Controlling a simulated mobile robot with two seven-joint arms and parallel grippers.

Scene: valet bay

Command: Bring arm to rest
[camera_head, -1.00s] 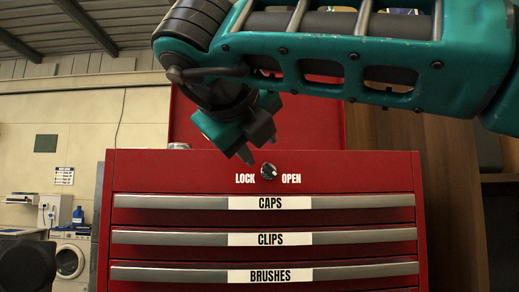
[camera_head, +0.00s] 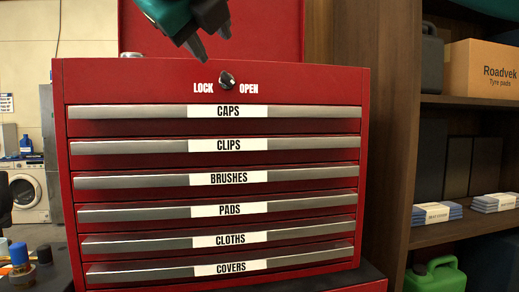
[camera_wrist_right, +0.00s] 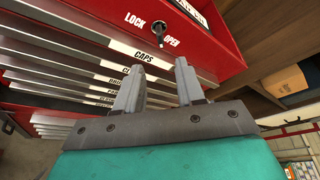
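My right gripper (camera_head: 214,45) is at the top of the head view, in front of the red tool chest (camera_head: 365,130), just above the lock knob (camera_head: 227,80). In the right wrist view the gripper (camera_wrist_right: 157,85) has its two fingers apart with nothing between them. The lock knob (camera_wrist_right: 158,40) shows beyond the fingertips, apart from them, between the words LOCK and OPEN. The chest's drawers, labelled CAPS (camera_head: 228,112) down to COVERS (camera_head: 231,268), all look shut. My left gripper is not in view.
A wooden shelf (camera_head: 455,101) at the right holds a cardboard box (camera_head: 482,68), stacked packs and a green can (camera_head: 436,276). Bottles with blue and orange caps stand at the lower left. A washing machine (camera_head: 28,192) is far back at the left.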

